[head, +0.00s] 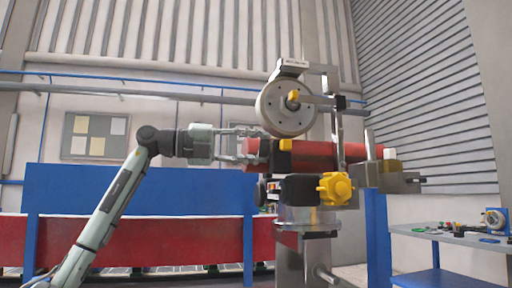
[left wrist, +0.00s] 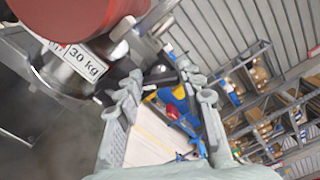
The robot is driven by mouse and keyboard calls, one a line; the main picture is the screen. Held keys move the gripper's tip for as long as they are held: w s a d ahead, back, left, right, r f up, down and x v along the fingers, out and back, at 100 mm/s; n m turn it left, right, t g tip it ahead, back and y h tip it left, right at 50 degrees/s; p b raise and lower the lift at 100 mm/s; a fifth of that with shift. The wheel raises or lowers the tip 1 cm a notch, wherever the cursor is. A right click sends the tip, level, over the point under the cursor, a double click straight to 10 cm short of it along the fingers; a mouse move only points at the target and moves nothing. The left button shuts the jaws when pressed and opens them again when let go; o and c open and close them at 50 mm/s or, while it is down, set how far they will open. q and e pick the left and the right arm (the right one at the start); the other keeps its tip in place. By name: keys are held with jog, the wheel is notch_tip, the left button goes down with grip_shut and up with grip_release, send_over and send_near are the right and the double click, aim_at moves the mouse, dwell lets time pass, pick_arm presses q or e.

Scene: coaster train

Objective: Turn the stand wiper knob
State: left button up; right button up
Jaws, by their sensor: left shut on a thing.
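My left gripper (head: 250,144) reaches in from the left to the near end of a red cylinder (head: 318,154) on the stand (head: 291,258). In the left wrist view, its fingertips (left wrist: 168,82) close around a small dark knob (left wrist: 160,74), partly hidden by the fingers. I take this for the wiper knob, but its shape is unclear. A yellow lobed knob (head: 335,188) sits lower on the stand's front, clear of the gripper. My right gripper is not in view.
A blue and red barrier (head: 140,190) stands behind my left arm. A shelf (head: 452,237) with small parts is at the right. In the left wrist view, a red body with a "30 kg" label (left wrist: 82,62) is close at upper left.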

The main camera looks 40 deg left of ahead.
pick_arm(q)
jog(key=n, duration=0.5)
jog(key=shift+f+n, duration=0.1)
jog(key=shift+n, duration=0.3)
dwell(0.4)
jog(key=o, duration=1.2)
jog(key=shift+c, duration=0.2)
jog(key=shift+a, duration=0.1)
jog(key=v, duration=1.2)
